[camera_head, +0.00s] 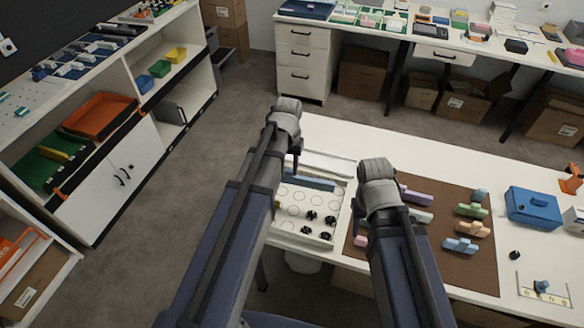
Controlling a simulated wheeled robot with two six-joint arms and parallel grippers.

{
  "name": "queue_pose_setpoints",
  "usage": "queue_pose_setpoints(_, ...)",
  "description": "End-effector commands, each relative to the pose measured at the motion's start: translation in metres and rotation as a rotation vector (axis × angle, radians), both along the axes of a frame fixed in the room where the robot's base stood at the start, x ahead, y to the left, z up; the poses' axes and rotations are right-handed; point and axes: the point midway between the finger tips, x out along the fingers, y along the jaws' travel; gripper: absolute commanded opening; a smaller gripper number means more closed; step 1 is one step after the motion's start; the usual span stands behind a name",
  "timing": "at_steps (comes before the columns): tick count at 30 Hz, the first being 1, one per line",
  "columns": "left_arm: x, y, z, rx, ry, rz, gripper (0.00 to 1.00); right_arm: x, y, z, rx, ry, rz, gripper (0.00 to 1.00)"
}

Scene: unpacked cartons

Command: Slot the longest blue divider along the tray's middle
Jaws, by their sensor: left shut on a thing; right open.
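The white tray (346,205) stands near the left end of the table, with printed circles and several black round pieces inside. A long blue divider (312,183) lies across the far part of the tray, level as far as I can tell. My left gripper (296,166) is shut on it near its left end; my arm hides part of the grip. Whether the divider touches the tray floor or sits in a slot cannot be told. My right gripper (389,204) is open above the left part of the brown mat; its own wrist mostly hides its fingers.
On the brown mat (440,268) lie a purple piece (418,197), a green piece (471,211), an orange piece (472,229) and a blue piece (460,245). A blue box (533,206) stands right of the mat. The table behind the mat is clear.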

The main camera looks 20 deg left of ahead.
Motion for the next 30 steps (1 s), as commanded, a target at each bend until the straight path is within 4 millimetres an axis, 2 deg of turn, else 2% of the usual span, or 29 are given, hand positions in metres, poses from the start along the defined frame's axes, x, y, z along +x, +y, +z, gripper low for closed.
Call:
queue_pose_setpoints(1,-0.002,-0.012,0.003,0.0,0.0,-0.03,0.0,0.0,0.0,0.003,0.0,0.0,0.0,0.5)
queue_pose_setpoints(3,-0.003,-0.023,0.003,0.0,0.0,-0.057,0.0,0.0,0.0,0.003,0.0,0.0,0.0,0.5)
queue_pose_setpoints(6,-0.003,-0.029,0.003,0.0,0.0,-0.074,0.0,0.0,0.0,0.004,0.0,0.0,0.0,0.5)
queue_pose_setpoints(17,-0.003,-0.029,-0.009,0.0,0.0,-0.074,0.0,0.0,0.0,-0.009,0.0,0.0,0.0,0.5)
queue_pose_setpoints(28,-0.003,-0.028,-0.053,0.0,0.0,-0.073,0.0,0.0,0.0,-0.053,0.0,0.0,0.0,0.5)
queue_pose_setpoints(30,-0.003,-0.028,-0.044,0.0,0.0,-0.073,0.0,0.0,0.0,-0.044,0.0,0.0,0.0,0.5)
